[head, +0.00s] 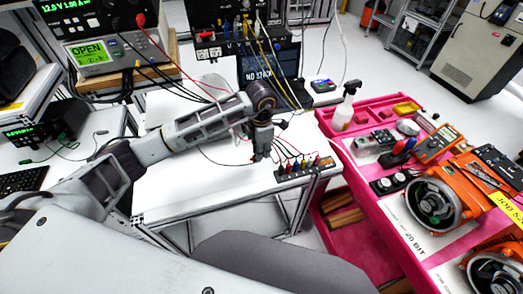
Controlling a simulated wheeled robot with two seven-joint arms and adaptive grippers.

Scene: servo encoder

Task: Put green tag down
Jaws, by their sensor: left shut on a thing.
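My left gripper (262,152) points down over the white table (220,165), close to its surface near the right front part. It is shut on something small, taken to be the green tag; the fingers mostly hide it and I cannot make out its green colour. Whether it touches the table I cannot tell. A small dark rack (303,168) with several coloured plugs and leads stands just right of the gripper, at the table's front right edge. My right gripper is not in view.
A pink cart (345,185) with a spray bottle (346,105), a multimeter (438,143) and orange motor units (435,203) stands at the right. Loose leads hang from instruments behind a screen (268,67). The table left of the gripper is largely bare.

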